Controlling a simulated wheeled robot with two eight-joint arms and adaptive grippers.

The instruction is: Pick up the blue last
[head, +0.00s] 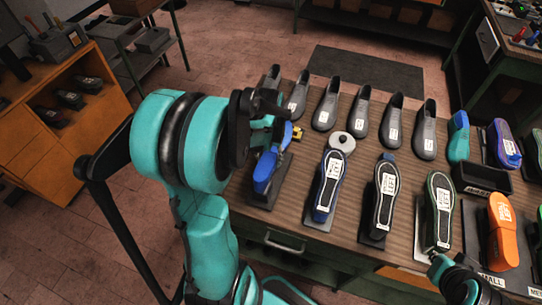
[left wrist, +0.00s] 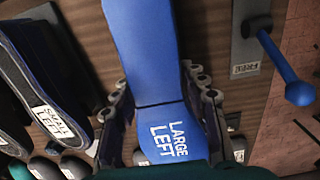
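The blue last (head: 265,172) is at the left end of the workbench in the head view, above a dark plate. In the left wrist view the blue last (left wrist: 145,60) carries the white words "LARGE LEFT" near its heel. My left gripper (left wrist: 157,75) has one finger on each side of it. The fingers look very close to its sides, but I cannot tell whether they press on it. In the head view my left gripper (head: 278,128) is partly hidden by its own arm. My right gripper (head: 433,256) is at the bench's front edge, lower right, its fingers unclear.
A blue-edged shoe (head: 328,187) stands just right of the last, with more labelled shoes beyond. Several grey lasts (head: 328,104) line the back. A grey plate (left wrist: 249,35) with a peg and a blue rod (left wrist: 285,70) lies right of the last in the wrist view.

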